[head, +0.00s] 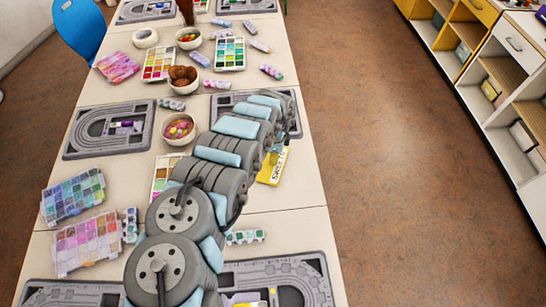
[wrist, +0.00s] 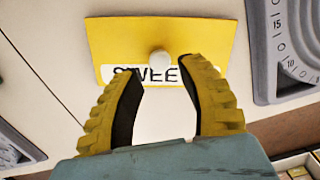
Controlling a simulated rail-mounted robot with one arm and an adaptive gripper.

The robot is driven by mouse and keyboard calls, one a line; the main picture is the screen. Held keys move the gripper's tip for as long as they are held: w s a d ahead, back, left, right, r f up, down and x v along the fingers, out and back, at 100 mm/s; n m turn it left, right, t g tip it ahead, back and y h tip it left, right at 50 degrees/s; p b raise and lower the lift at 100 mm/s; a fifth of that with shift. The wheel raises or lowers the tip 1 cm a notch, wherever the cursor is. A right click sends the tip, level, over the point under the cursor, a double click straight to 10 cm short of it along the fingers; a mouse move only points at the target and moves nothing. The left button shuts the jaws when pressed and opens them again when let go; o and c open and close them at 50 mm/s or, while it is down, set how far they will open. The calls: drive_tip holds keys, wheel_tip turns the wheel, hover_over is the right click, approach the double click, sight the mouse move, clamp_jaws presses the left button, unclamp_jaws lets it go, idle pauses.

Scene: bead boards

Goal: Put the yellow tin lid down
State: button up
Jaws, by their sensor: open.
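The yellow tin lid (wrist: 112,45) is a flat yellow plate with a white label reading "SWEE", the rest covered by a finger, and a round pale knob (wrist: 159,64). In the head view the lid (head: 264,178) shows near the table's right edge, partly hidden by my arm. My gripper (wrist: 160,72) is open. Its yellow fingertips are on either side of the knob, with visible gaps. The lid looks flat on or just above the table; I cannot tell whether it touches.
A grey bead board (wrist: 262,60) is right of the lid in the wrist view. Bowls (head: 178,130), bead boxes (head: 86,242) and several tubes crowd the table (head: 285,222). The floor (head: 380,150) lies beyond its right edge.

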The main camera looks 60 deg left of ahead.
wheel_tip(320, 180, up, 8)
drive_tip(key=shift+w+d+p, duration=0.15)
drive_tip(key=shift+w+p, duration=0.15)
drive_tip(key=shift+p, duration=0.1)
idle(0.3)
drive_tip(key=shift+r, duration=0.1)
